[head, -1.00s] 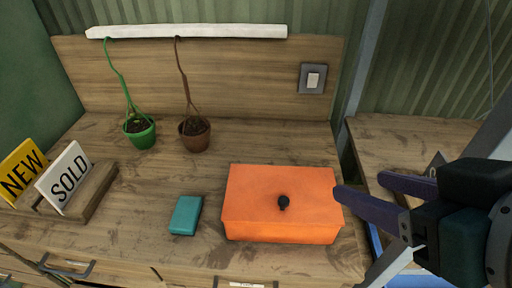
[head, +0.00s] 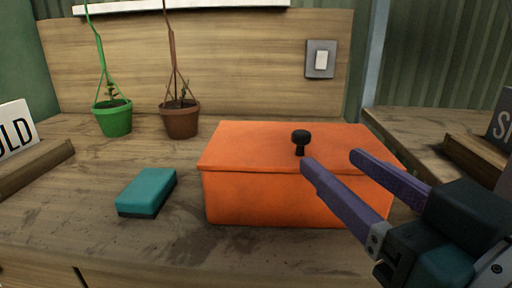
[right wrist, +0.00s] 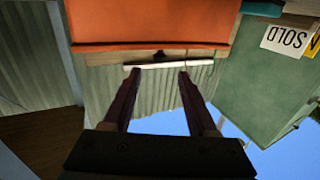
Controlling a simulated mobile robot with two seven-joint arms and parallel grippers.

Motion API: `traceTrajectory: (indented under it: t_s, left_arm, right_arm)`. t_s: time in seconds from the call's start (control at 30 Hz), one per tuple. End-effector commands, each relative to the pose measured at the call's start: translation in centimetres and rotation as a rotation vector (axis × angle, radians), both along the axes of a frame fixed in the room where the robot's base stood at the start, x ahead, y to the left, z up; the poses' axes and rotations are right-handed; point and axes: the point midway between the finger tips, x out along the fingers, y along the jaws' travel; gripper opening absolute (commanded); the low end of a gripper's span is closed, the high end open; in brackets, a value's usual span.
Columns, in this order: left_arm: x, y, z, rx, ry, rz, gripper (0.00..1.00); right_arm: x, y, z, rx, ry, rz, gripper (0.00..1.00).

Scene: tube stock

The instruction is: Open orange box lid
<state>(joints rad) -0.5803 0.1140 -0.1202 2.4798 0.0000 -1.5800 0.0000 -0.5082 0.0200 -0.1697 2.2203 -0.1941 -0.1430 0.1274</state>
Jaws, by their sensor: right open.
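An orange box (head: 250,198) stands on the wooden bench with its flat orange lid (head: 250,146) shut. A black knob (head: 300,139) stands up from the lid. My right gripper (head: 334,158) is open and empty in the head view, its purple fingers in front of the box and pointing towards the knob. I cannot tell whether a finger touches the box. In the right wrist view, the gripper (right wrist: 158,70) has its fingers spread, with the orange box (right wrist: 150,22) beyond their tips and the dark knob between them. My left gripper is not in view.
A teal block (head: 147,191) lies on the bench left of the box. A green pot (head: 113,117) and a brown pot (head: 180,118) with plants stand behind. A light switch (head: 320,59) is on the back board. The bench's front left is clear.

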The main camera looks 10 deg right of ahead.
Motion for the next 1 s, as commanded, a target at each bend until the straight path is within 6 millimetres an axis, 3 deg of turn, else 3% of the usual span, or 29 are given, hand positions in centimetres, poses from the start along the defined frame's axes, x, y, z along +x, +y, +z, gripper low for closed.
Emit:
traceTrajectory:
  t_s: [0.3,0.5,0.93,1.0]
  left_arm:
    - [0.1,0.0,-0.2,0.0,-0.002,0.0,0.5]
    - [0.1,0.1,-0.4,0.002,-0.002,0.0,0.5]
    - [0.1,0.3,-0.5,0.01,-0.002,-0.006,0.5]
    - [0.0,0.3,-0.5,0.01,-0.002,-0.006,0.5]
  right_arm:
    - [5.4,0.7,0.1,-0.001,-0.001,0.001,0.58]
    - [7.9,1.1,0.1,-0.001,0.001,0.001,0.58]
    - [8.8,1.2,0.1,0.0,0.003,0.001,0.58]
    - [8.8,1.2,0.1,0.0,0.003,0.001,0.5]
